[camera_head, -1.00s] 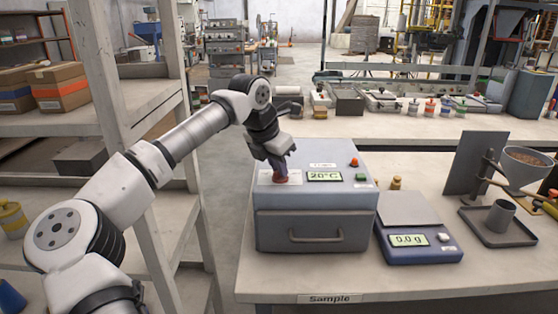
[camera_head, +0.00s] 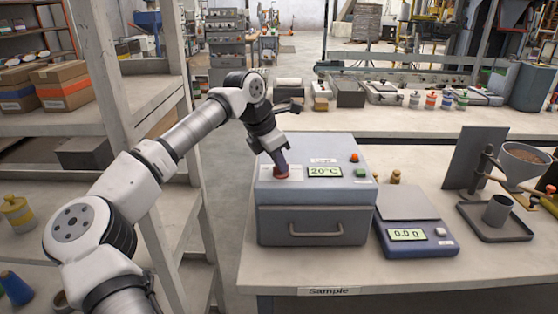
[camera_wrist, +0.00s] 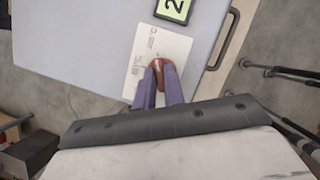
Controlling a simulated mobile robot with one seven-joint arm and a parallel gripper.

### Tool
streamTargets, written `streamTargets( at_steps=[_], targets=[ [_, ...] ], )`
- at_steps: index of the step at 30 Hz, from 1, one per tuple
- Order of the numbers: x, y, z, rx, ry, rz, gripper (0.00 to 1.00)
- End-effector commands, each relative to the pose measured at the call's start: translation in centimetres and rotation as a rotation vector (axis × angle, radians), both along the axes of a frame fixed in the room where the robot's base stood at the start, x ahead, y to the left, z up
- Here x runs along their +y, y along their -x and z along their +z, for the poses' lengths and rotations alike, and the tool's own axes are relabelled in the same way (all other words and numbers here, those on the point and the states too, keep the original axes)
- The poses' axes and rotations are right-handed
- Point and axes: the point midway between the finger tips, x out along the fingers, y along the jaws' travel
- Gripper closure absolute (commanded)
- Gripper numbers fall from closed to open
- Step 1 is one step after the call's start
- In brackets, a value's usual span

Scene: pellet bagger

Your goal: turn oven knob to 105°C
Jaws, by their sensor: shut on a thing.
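The oven (camera_head: 315,190) is a blue-grey box on the bench, with a drawer-like front and handle. Its display (camera_head: 325,171) reads 20°C. The red-brown oven knob (camera_head: 282,173) sits on a white dial plate at the top left; it also shows in the wrist view (camera_wrist: 159,68). My gripper (camera_head: 281,166) comes down from above onto the knob. In the wrist view its two purple fingers (camera_wrist: 160,80) are shut on the knob's sides. The fingers hide part of the knob, and the dial markings are too small to read surely.
A green button (camera_head: 362,172) and a red-orange button (camera_head: 354,157) are on the oven top. A scale (camera_head: 408,235) reading 0.0 g stands to the right. A shelf post (camera_head: 130,130) stands left, near my arm.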

Motion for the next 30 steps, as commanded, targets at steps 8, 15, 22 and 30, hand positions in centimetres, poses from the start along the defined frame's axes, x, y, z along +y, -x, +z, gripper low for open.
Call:
streamTargets(
  at_steps=[8,15,22,30],
  targets=[
    [0.0,0.0,0.0,-0.001,0.000,0.000,0.67],
    [0.0,0.0,0.0,0.000,0.000,0.001,0.67],
    [0.7,0.3,1.6,-0.002,-0.001,0.003,0.67],
    [2.7,1.4,7.3,-0.003,-0.001,0.003,0.67]
  ],
)
